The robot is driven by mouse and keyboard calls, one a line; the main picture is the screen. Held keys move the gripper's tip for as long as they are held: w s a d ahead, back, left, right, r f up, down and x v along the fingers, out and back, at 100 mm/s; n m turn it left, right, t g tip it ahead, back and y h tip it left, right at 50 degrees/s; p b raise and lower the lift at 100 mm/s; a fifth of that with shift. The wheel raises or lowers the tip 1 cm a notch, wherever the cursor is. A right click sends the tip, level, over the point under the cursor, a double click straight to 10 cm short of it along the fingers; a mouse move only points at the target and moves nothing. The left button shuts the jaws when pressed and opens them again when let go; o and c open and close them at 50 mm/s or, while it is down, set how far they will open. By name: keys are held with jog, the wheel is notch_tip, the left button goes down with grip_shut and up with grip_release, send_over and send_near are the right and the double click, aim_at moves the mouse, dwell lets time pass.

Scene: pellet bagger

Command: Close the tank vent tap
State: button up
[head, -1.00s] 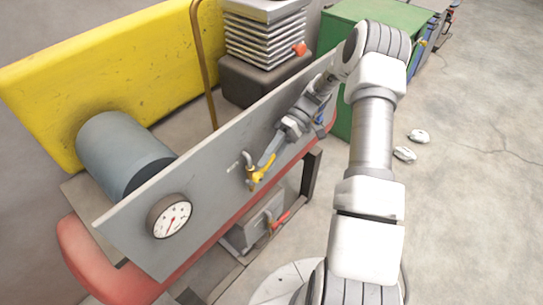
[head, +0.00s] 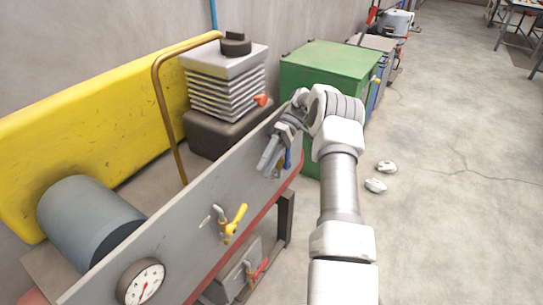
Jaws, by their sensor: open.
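A tap with a yellow lever (head: 236,220) is on the grey panel (head: 185,232), its lever slanting up to the right. A blue-handled tap (head: 288,158) is farther along the panel, partly hidden by my gripper. A red-handled tap (head: 259,270) is low under the panel. No readable label shows which is the tank vent tap. My gripper (head: 267,160) is open in front of the far part of the panel, close to the blue handle. I cannot tell whether it touches it. Nothing shows between its fingers.
A round gauge (head: 141,283) is on the near end of the panel. A finned block (head: 225,85) with an orange knob (head: 262,100) stands behind. A green cabinet (head: 325,75) is beyond the panel. Pale lumps (head: 376,185) lie on the floor at right, which is otherwise mostly open.

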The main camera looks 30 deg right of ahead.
jog(key=shift+p+v, duration=1.25)
jog(key=shift+v, duration=0.2)
